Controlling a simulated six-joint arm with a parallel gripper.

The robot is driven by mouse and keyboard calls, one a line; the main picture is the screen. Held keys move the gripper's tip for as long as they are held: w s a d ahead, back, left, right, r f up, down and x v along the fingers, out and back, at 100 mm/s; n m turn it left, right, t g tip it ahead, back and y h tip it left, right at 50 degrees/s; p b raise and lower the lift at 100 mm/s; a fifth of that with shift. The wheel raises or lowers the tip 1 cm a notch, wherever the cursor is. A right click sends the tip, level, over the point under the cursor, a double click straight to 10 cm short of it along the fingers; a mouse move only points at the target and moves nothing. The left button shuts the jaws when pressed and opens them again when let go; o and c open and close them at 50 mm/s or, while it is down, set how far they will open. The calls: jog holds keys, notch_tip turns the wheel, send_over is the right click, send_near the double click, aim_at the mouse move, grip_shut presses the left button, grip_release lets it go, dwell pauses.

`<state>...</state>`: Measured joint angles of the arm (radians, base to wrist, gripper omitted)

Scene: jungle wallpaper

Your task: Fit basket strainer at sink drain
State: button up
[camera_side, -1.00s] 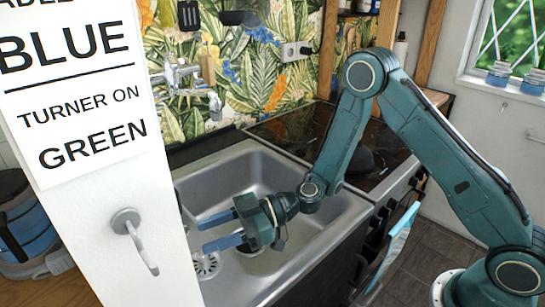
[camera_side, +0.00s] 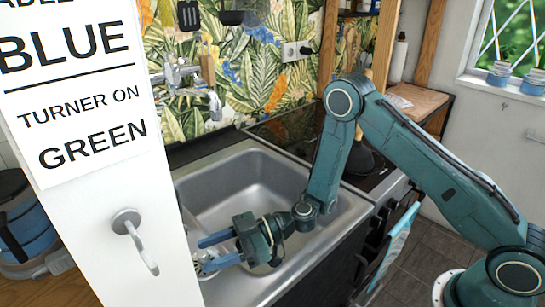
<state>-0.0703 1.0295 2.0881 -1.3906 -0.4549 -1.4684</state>
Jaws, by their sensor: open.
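The basket strainer (camera_side: 208,257), a small round metal piece, lies at the front left of the steel sink (camera_side: 232,190), close to the white panel's edge. My gripper (camera_side: 202,254) is low in the sink, pointing left, with its two blue fingers apart. In this view the fingers lie on either side of the strainer and partly cover it. I cannot tell whether they touch it. The sink drain is hidden behind my gripper body.
A white panel with printed labels (camera_side: 85,110) and a grey hook (camera_side: 135,240) blocks the left of the view. The faucet (camera_side: 190,80) stands at the sink's back. A dark cooktop (camera_side: 290,130) with a dark pan (camera_side: 362,160) lies right of the sink. The sink's back half is clear.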

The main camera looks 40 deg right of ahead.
aim_at(196, 265)
jog(key=shift+x, duration=2.2)
grip_shut()
